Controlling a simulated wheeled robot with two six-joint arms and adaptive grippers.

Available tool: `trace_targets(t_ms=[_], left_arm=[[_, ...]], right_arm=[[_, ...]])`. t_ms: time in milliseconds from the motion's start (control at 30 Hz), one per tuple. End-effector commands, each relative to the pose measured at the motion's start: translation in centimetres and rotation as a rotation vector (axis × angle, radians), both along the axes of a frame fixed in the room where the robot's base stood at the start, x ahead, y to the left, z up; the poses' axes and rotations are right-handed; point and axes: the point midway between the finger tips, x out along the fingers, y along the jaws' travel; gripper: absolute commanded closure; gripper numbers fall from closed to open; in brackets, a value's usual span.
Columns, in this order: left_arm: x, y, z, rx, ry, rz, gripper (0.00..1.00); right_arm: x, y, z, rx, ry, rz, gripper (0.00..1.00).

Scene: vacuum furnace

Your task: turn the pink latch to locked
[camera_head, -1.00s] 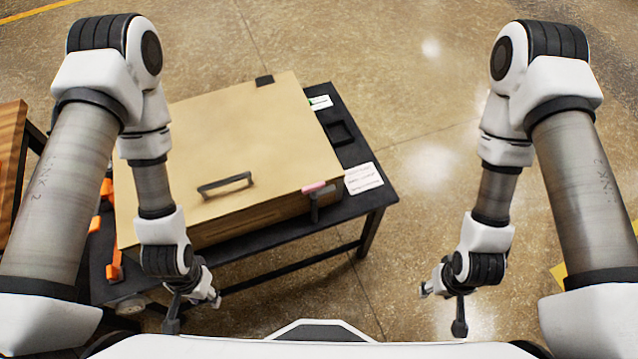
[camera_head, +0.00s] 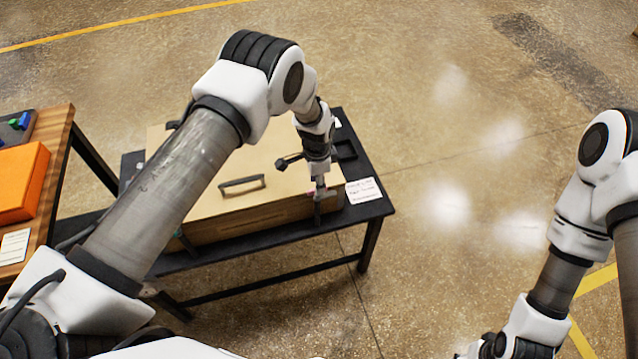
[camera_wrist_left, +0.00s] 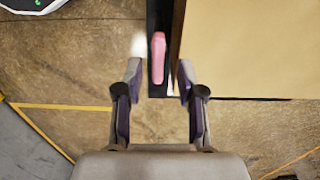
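The pink latch (camera_wrist_left: 158,58) shows in the left wrist view as a short bar pointing lengthwise up the picture, on a dark strip beside the tan box (camera_wrist_left: 250,50). My left gripper (camera_wrist_left: 160,75) is open, with one finger on each side of the latch's line and the latch just beyond the fingertips. I cannot tell if they touch. In the head view the left gripper (camera_head: 318,182) is at the front right corner of the box (camera_head: 215,205) and mostly hides the latch. My right gripper (camera_head: 485,348) is at the bottom edge, partly cut off, apart from the box.
The box has a dark handle (camera_head: 242,183) on top and sits on a black table (camera_head: 367,213). A white label card (camera_head: 363,190) lies right of the latch. A wooden table with an orange bin (camera_head: 20,180) stands left. The floor to the right is clear.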

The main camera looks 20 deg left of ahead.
Motion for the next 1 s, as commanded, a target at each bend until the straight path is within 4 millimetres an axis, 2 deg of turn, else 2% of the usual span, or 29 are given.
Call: trace_targets(t_ms=[133, 367, 400, 467, 500, 1000], left_arm=[[0.0, 0.0, -1.7, 0.0, 0.0, 0.0, 0.61], [0.0, 0.1, -2.2, 0.0, 0.0, 0.001, 0.61], [0.0, 0.1, -2.2, 0.0, 0.0, 0.001, 0.65], [0.0, 0.1, -2.2, 0.0, 0.0, 0.001, 0.86], [0.0, 0.0, -2.2, 0.0, 0.0, 0.001, 1.0], [0.2, 0.0, -2.2, 0.0, -0.004, 0.043, 1.0]], right_arm=[[0.0, 0.0, 0.6, 0.0, 0.001, -0.001, 0.55], [0.0, 0.0, 0.6, 0.0, 0.001, 0.0, 0.55], [0.0, 0.0, 0.6, 0.0, 0.001, 0.0, 0.55], [0.0, 0.0, 0.6, 0.0, 0.001, 0.0, 0.55], [0.0, 0.0, 0.6, 0.0, 0.001, 0.0, 0.55], [0.0, 0.0, -0.1, 0.0, 0.001, 0.0, 0.55]])
